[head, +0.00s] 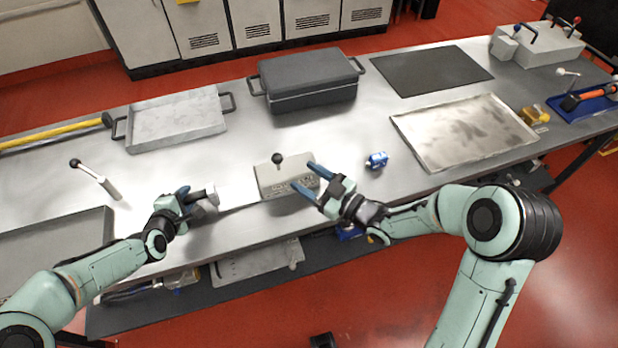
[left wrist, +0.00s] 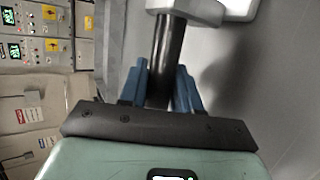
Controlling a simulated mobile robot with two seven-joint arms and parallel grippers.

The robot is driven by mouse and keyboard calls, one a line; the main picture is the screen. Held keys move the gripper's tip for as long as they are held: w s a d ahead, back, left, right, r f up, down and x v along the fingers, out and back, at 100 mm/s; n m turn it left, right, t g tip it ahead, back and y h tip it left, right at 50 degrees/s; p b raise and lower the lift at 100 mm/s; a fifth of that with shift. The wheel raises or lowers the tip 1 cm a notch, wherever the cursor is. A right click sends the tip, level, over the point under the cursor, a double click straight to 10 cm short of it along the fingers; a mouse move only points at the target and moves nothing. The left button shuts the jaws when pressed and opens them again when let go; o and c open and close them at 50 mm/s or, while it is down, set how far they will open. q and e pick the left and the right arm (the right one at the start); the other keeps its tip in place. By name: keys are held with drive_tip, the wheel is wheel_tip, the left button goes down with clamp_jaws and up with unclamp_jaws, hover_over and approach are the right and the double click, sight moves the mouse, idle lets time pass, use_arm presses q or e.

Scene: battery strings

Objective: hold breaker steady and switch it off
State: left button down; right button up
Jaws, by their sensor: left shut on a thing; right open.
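The breaker (head: 277,182) is a beige-grey box with a black-knobbed lever on top, standing near the table's front edge. My right gripper (head: 312,180) is open at its right end, its blue fingers apart; I cannot tell whether they touch the box. My left gripper (head: 190,197) is left of the breaker and apart from it. It is shut on a tool with a black handle (left wrist: 162,60) and a pale grey head (left wrist: 188,10), seen between its blue fingers in the left wrist view. The tool's pale part (head: 211,195) points towards the breaker.
A grey metal tray (head: 177,120), a black lidded case (head: 307,80), a black mat (head: 432,70) and a stained shallow tray (head: 465,132) lie behind. A black-knobbed lever (head: 97,180) lies at left.

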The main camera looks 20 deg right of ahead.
use_arm(q)
drive_tip(key=c, duration=0.8)
unclamp_jaws()
drive_tip(key=shift+s+f, duration=0.2)
drive_tip(key=shift+f, duration=0.3)
drive_tip(key=shift+o, duration=0.4)
drive_tip(key=shift+r, duration=0.15)
drive_tip(key=shift+w+r, duration=0.1)
drive_tip(key=shift+w, duration=0.05)
drive_tip(key=shift+r, duration=0.1)
